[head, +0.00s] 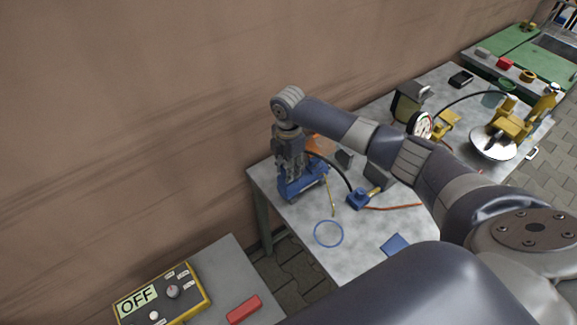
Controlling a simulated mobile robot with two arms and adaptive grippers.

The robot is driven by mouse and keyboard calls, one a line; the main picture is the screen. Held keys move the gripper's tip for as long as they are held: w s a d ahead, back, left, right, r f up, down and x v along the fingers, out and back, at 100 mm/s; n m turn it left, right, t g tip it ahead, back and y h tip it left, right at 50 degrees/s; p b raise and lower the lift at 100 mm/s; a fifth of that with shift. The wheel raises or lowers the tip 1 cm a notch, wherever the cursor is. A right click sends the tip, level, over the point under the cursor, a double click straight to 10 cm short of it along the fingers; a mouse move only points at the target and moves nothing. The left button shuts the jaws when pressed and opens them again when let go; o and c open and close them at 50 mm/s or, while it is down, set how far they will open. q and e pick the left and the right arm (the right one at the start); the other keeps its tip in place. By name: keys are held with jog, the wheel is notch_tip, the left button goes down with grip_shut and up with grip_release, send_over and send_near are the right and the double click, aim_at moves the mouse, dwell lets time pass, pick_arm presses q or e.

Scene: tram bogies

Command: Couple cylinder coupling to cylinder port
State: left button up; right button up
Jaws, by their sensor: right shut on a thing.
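My right gripper (289,172) points down over a blue metal unit (305,188) at the left end of the grey table. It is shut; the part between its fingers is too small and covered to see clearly. A black hose (339,168) runs from beside the gripper to a small blue block (358,200) with a brass fitting, so the held part appears to be the cylinder coupling at the hose end. The cylinder port cannot be made out; I cannot tell whether coupling and port touch. My left gripper is not in view.
The grey table (300,215) also bears a blue ring (328,233), a thin yellow rod (331,195), a red hose (395,207) and a blue pad (395,245). A gauge (420,124) stands farther back. A control box reading OFF (162,297) is at lower left. The wall is close behind.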

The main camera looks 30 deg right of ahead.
jog(key=shift+f, duration=0.1)
jog(key=o, duration=1.1)
jog(key=shift+c, duration=0.2)
notch_tip(320, 180, up, 12)
